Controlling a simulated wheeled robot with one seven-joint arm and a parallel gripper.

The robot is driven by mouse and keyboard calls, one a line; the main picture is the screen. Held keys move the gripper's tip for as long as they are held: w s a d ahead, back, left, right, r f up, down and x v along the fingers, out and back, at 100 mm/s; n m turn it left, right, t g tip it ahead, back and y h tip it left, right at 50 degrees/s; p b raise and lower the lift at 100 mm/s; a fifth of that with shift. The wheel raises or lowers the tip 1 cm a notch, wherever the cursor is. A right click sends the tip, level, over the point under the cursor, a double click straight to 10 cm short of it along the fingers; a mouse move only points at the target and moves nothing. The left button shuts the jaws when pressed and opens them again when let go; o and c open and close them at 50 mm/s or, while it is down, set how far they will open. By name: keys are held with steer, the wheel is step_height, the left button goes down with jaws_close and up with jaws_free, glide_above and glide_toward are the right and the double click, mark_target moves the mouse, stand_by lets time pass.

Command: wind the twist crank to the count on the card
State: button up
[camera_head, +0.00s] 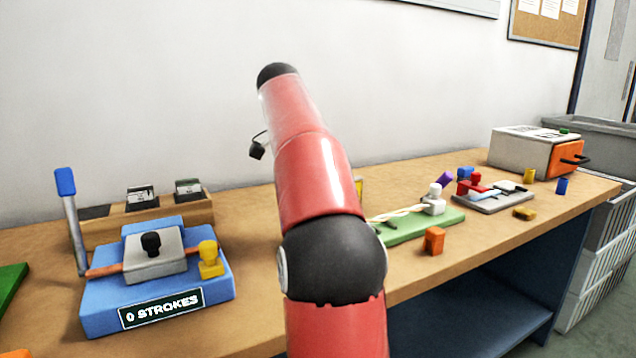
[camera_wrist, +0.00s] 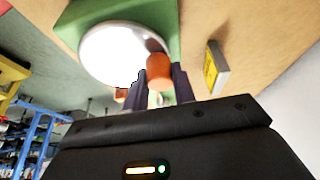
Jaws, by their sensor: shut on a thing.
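The twist crank shows in the wrist view as a round white disc (camera_wrist: 112,55) on a green base (camera_wrist: 165,12), with an orange knob (camera_wrist: 158,68) at its rim. My gripper (camera_wrist: 161,76) has its dark fingers on either side of the knob and is shut on it. A small yellow-faced card (camera_wrist: 213,68) stands beside the base; its count is too blurred to read. In the head view the green base (camera_head: 425,227) with pale twisted strands shows partly to the right of my arm. My arm hides the disc, the knob and my gripper there.
A blue station (camera_head: 208,290) with a lever and a "0 STROKES" plate stands at the left. An orange block (camera_head: 434,240), a grey fixture (camera_head: 492,203) with coloured pegs and a grey-and-orange box (camera_head: 525,150) are to the right. Several small coloured pieces lie near the bench's right end.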

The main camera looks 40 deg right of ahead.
stand_by(0.3)
steer(key=o, duration=1)
